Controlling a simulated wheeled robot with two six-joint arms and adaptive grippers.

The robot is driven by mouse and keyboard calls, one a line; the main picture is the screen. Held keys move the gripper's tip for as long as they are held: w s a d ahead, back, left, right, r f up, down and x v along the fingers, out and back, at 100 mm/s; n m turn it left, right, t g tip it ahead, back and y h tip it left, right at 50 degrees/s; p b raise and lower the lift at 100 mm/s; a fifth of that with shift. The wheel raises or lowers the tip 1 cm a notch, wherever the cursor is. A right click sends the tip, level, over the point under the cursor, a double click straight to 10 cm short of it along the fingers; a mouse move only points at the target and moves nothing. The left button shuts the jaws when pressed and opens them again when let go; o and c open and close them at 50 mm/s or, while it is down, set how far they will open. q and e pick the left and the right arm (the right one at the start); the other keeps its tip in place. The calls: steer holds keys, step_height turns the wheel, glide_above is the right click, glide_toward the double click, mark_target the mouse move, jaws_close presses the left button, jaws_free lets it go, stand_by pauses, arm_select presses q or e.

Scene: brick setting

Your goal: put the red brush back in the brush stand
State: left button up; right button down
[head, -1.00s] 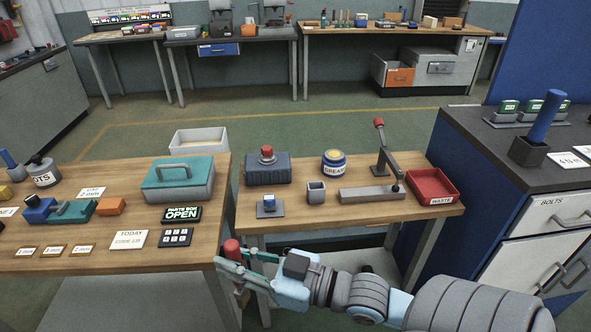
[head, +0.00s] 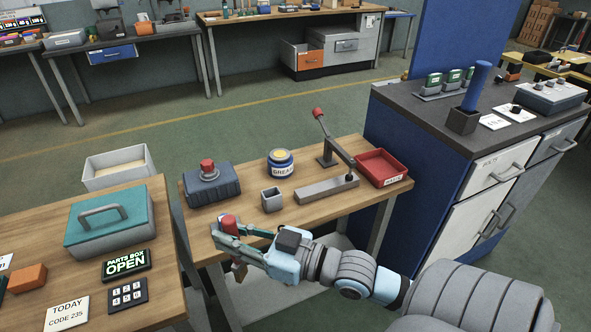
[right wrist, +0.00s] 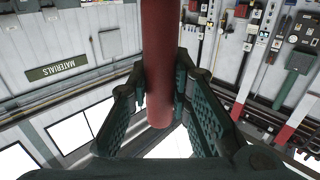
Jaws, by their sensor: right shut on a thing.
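My right gripper (head: 228,241) is shut on the red brush (head: 230,224) at the front left edge of the middle table. The brush is roughly upright; its red end shows above the fingers and a darker part below. In the right wrist view the red shaft (right wrist: 160,60) runs between the two fingers (right wrist: 160,103). A small grey square cup (head: 271,199), open on top and seemingly empty, stands on the table just beyond and right of the gripper; it may be the brush stand. A dark holder (head: 463,121) on the right cabinet has a blue handle in it. My left gripper is out of view.
Around the cup are a dark box with a red knob (head: 208,172), a grease jar (head: 280,163), a lever press (head: 327,188) and a red waste tray (head: 382,168). The left table (head: 163,270) holds a teal-lidded box (head: 108,222). A gap separates the tables.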

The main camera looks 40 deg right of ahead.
steer(key=w+d+r+m+h, duration=0.5)
steer(key=w+d+r+h, duration=0.15)
steer(key=w+d, duration=0.35)
steer(key=w+d+r+m+h, duration=0.45)
steer(key=w+d+h, duration=0.3)
steer(key=d, duration=0.55)
step_height(320, 180, down, 19)
steer(key=b, duration=0.6)
steer(key=shift+a+t, duration=0.15)
steer(key=shift+t, duration=0.25)
steer(key=c, duration=1.5)
jaws_free()
steer(key=shift+r+n, duration=0.1)
steer(key=shift+n, duration=0.15)
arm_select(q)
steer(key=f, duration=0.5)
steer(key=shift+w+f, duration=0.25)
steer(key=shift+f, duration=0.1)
arm_select(e)
steer(key=shift+o, duration=0.2)
